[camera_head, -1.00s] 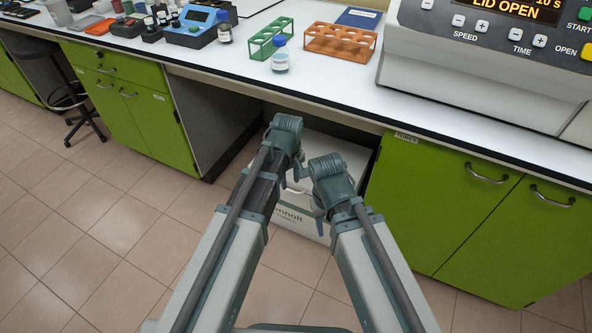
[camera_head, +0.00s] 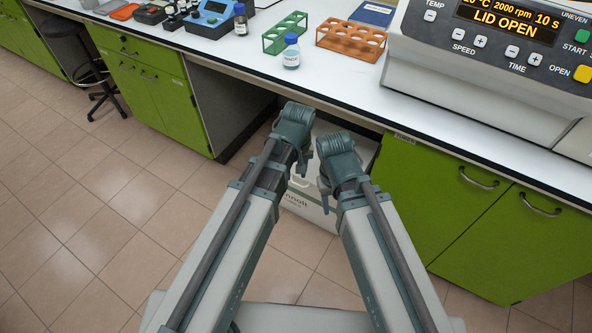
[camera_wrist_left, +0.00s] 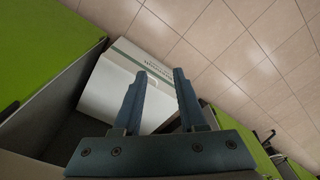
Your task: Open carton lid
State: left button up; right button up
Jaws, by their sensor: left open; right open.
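The white carton (camera_head: 295,203) stands on the floor in the gap under the bench, largely hidden behind my arms in the head view. In the left wrist view the carton (camera_wrist_left: 106,92) shows a side with a green stripe and printing and a plain white face; it looks closed. My left gripper (camera_wrist_left: 160,73) is open and empty, its fingers pointing toward the carton and overlapping it in the picture; contact cannot be told. In the head view my left gripper (camera_head: 303,163) is partly hidden by its wrist. My right gripper (camera_head: 325,196) is in front of the carton, empty.
Green cabinets (camera_head: 455,215) stand on both sides of the gap. The white bench top (camera_head: 330,83) overhangs it, holding a blue-capped bottle (camera_head: 291,52), green and orange racks and a centrifuge (camera_head: 480,70).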

dwell(0.3)
pick_arm(q)
jog(key=s+m, duration=0.7)
jog(key=s, duration=0.3)
notch_tip(320, 180, up, 15)
jog(key=p, duration=1.4)
jog(key=shift+a+f+g+y, duration=0.2)
jog(key=shift+a+g+y, duration=0.2)
pick_arm(e)
notch_tip(320, 180, up, 14)
jog(key=shift+r, duration=0.25)
jog(key=shift+a, duration=0.1)
